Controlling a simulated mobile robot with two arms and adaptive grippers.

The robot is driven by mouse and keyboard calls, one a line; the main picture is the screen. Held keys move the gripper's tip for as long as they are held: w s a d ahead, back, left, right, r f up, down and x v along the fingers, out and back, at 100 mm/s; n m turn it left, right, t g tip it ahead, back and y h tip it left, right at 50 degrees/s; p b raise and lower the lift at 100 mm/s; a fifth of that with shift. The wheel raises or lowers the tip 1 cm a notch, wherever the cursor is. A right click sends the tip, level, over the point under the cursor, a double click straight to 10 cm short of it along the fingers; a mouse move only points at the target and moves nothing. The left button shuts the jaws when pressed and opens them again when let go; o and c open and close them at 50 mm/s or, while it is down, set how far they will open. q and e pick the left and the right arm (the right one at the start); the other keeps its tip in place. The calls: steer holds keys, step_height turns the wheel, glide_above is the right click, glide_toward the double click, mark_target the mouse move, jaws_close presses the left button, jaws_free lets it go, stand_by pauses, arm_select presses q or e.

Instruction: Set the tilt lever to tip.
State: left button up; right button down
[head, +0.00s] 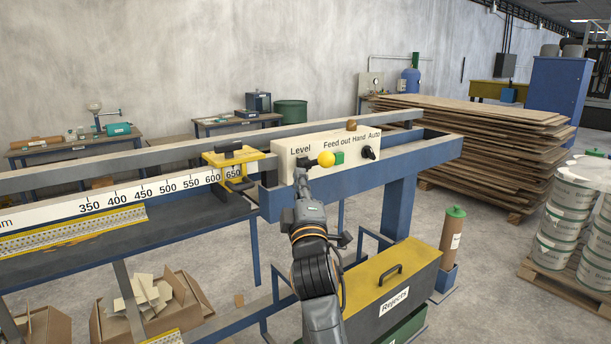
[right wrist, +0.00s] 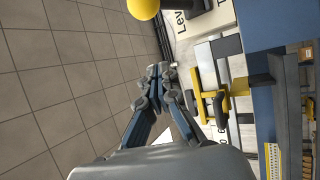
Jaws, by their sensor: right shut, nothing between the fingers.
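The tilt lever shows as a yellow ball knob (head: 326,160) in front of the cream control panel (head: 345,144), below and right of the word "Level". In the right wrist view the knob (right wrist: 143,8) is at the top edge, cut off by the frame. My right gripper (head: 300,176) is shut and empty, just left of and below the knob in the head view, apart from it in the wrist view. Its fingertips (right wrist: 160,72) meet there. The wrist view shows "Level" and a second word starting with "T", both cut off. My left gripper is not in view.
A green button (head: 339,157) and a black rotary switch (head: 368,153) sit right of the knob. A yellow clamp (head: 233,155) stands on the ruled rail to the left. A yellow-lidded Rejects bin (head: 385,277) stands below the blue beam.

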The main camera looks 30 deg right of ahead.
mark_target(313, 162)
steer(key=p+x, duration=0.3)
steer(key=x, duration=0.6)
steer(key=s+d, duration=0.1)
steer(key=s+f, duration=0.1)
steer(key=s+d+p, duration=0.1)
steer(key=shift+s+d+f, duration=0.15)
steer(key=shift+d+f, duration=0.15)
steer(key=shift+d, duration=0.05)
steer(key=shift+a, duration=0.1)
steer(key=shift+f, duration=0.1)
